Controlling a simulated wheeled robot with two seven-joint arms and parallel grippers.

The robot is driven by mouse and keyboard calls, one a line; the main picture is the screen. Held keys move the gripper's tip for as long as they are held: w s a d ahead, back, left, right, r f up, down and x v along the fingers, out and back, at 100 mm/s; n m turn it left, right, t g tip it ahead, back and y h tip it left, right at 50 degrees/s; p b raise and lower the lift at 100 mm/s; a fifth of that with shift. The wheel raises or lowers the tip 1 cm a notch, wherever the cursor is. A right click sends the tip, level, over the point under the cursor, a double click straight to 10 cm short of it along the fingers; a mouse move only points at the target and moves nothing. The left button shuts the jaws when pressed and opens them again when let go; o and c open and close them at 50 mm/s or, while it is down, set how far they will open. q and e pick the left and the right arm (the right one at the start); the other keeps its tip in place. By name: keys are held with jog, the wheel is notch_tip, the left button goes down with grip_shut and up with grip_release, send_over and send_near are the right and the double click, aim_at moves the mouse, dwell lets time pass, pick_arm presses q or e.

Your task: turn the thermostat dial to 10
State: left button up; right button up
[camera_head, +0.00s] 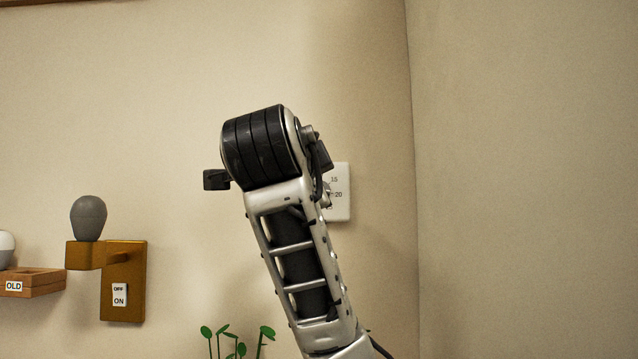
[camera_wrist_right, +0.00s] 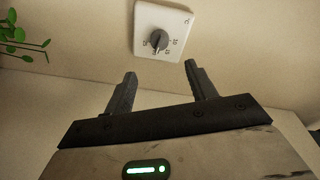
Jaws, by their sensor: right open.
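The thermostat is a white square plate on the wall. In the head view only the right part of its plate (camera_head: 342,210) shows, with the numbers 15 and 20. My right arm hides the rest. In the right wrist view the whole plate (camera_wrist_right: 177,18) shows tilted, with a grey round dial (camera_wrist_right: 158,40) at its middle and small numbers around it. The dial's setting is too small to read. My right gripper (camera_wrist_right: 161,69) is open and empty, its two fingers apart just below the dial in the picture, not touching it. My left gripper is out of view.
In the head view a wooden wall bracket (camera_head: 123,265) with an OFF/ON label holds a grey bulb (camera_head: 88,218). A wooden tray (camera_head: 40,280) marked OLD is at far left. A green plant (camera_head: 238,345) stands low. The wall corner is right of the thermostat.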

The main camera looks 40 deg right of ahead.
jog(key=p+x, duration=0.3)
jog(key=x, duration=0.9)
jog(key=shift+w+d, duration=0.2)
jog(key=shift+w, duration=0.1)
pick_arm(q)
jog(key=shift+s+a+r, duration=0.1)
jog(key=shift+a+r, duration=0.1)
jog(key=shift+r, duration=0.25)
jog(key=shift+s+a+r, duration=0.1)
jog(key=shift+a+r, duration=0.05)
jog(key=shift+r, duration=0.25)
pick_arm(e)
jog(key=shift+f, duration=0.15)
jog(key=c, duration=1)
